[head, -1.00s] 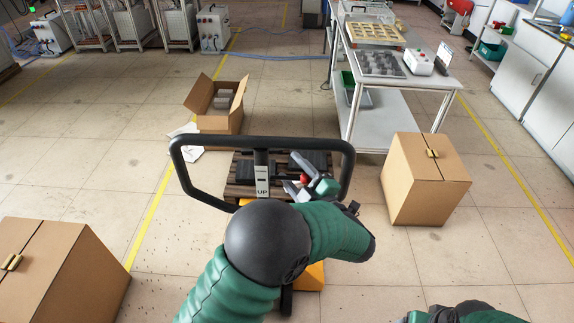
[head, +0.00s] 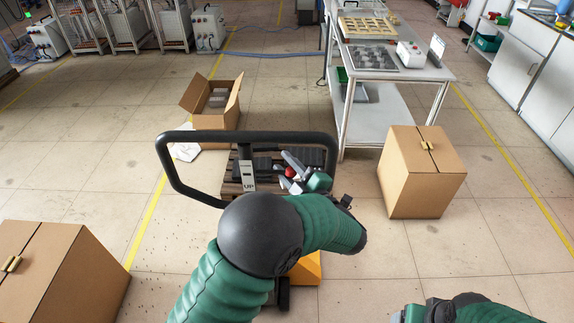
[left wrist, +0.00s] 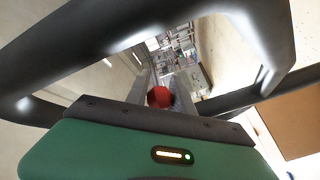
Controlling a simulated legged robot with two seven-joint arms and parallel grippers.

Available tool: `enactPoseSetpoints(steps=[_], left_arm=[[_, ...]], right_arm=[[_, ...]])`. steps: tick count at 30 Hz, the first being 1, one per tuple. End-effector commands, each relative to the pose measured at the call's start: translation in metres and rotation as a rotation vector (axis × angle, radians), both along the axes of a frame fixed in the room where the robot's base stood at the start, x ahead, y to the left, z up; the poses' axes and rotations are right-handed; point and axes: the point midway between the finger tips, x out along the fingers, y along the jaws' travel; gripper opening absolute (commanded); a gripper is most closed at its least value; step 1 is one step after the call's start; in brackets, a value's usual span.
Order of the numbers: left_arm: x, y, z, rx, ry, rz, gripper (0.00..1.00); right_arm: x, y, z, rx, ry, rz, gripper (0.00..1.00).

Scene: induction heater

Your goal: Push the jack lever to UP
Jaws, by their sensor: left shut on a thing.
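The pallet jack's black loop handle (head: 245,137) stands in front of me, with a post label (head: 247,185) reading UP near its lower end. The jack lever ends in a red ball knob (head: 291,171), right of the post and inside the loop. My left gripper (head: 289,173) is shut on the red knob, its grey fingers on either side of it. In the left wrist view the red knob (left wrist: 160,97) shows just beyond the green gripper body, framed by the loop handle (left wrist: 75,50). The lever's shaft is mostly hidden. Of my right arm only a piece shows at the bottom right; its gripper is out of view.
A closed carton (head: 422,180) stands to the right, another (head: 45,275) at the lower left, and an open carton (head: 212,120) beyond. A white worktable (head: 385,110) stands at the back right. Floor between is clear.

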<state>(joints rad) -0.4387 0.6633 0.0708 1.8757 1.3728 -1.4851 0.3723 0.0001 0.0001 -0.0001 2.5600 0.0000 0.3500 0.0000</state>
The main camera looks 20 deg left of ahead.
Motion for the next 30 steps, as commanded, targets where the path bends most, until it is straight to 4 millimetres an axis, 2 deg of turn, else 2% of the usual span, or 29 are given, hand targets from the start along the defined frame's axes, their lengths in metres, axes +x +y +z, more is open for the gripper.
enactPoseSetpoints(steps=[1,21,23,27,30], left_arm=[[-0.001,0.004,0.001,0.004,-0.002,0.012,0.00],[-0.001,0.003,0.001,0.007,-0.002,0.010,0.00],[-0.001,0.003,-0.005,0.031,0.007,0.009,0.00],[-0.002,0.005,-0.027,0.215,0.062,0.010,0.00],[-0.003,0.007,-0.034,0.347,0.099,0.008,0.00]], right_arm=[[0.000,0.000,0.000,0.000,0.000,0.000,0.76],[0.000,0.000,0.000,0.000,0.000,0.000,0.76],[0.000,0.000,-0.006,0.000,0.000,0.000,0.76],[0.000,0.000,-0.031,0.000,0.000,0.000,0.76],[0.000,0.000,-0.043,0.000,0.000,0.000,0.76]])
